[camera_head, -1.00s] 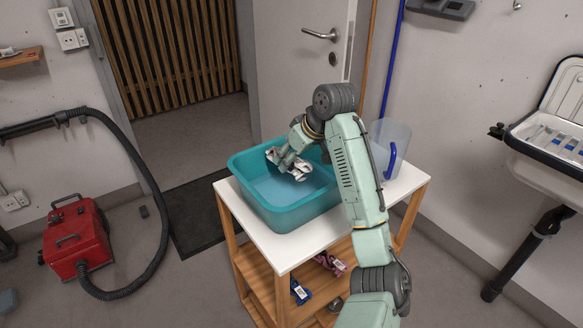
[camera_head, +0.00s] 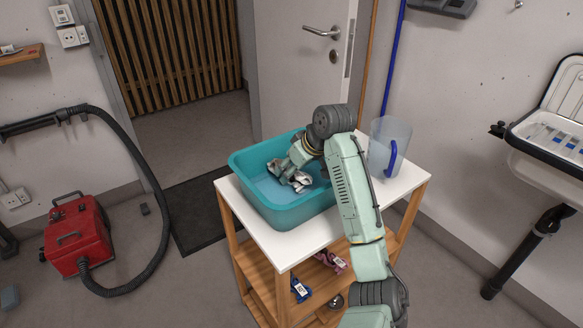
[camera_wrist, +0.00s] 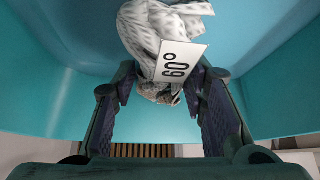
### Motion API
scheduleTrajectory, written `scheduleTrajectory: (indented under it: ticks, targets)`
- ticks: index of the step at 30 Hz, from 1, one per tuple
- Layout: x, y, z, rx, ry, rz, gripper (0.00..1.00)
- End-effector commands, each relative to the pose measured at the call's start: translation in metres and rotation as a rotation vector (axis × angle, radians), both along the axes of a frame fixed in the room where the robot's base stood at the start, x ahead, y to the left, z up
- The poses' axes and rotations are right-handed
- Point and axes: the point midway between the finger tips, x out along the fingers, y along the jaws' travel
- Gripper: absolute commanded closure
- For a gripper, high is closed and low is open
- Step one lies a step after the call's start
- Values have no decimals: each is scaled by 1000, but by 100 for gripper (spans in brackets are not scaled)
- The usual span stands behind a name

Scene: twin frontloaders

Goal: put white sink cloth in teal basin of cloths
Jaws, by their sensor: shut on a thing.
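The teal basin (camera_head: 297,214) stands on the white top of a wooden trolley. My gripper (camera_head: 284,177) reaches down inside the basin. It is shut on the white cloth (camera_head: 302,184), which is crumpled and low inside the basin. In the wrist view the cloth (camera_wrist: 145,35) shows grey marks and a white tag reading "60°". It sits between the two fingers of my gripper (camera_wrist: 165,90). I cannot tell whether the cloth touches the basin floor. No other cloths show in the basin.
A red vacuum (camera_head: 75,235) is on the floor at left, and an open sink unit (camera_head: 550,140) at right.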

Motion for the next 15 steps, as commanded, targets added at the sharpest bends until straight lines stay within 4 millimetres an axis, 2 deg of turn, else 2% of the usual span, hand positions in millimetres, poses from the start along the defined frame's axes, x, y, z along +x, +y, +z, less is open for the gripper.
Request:
scheduleTrajectory:
  ticks: [10,15]
  targets:
    - [0,0,1,0,0,0,40]
    - [0,0,1,0,0,0,40]
